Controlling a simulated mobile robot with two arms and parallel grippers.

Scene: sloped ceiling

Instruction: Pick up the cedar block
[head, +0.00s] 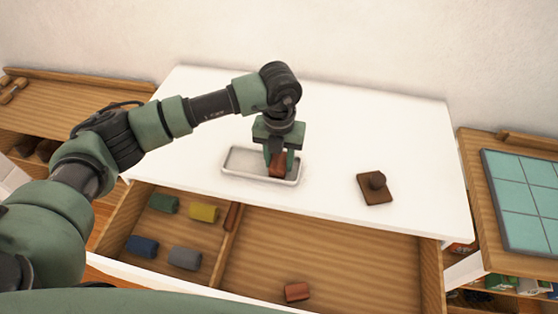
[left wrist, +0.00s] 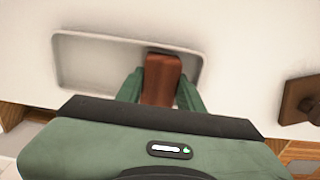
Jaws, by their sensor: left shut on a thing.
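My left gripper (head: 278,163) is shut on a reddish-brown wooden block (head: 277,170), which looks like the cedar block. The block is over the right end of a shallow white tray (head: 240,170) on the white top. In the left wrist view the block (left wrist: 162,78) sits between the two green fingers of the gripper (left wrist: 160,88), in front of the tray's right part (left wrist: 90,85). I cannot tell whether the block touches the tray. A second reddish block (head: 297,291) lies in the open drawer. My right gripper is not in view.
The open drawer (head: 330,255) below the white top (head: 400,120) holds green (head: 163,202), yellow (head: 204,212), blue (head: 142,246) and grey (head: 185,258) blocks in its left compartment. A brown knobbed piece (head: 375,190) stands right of the tray. A teal tiled panel (head: 525,195) is far right.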

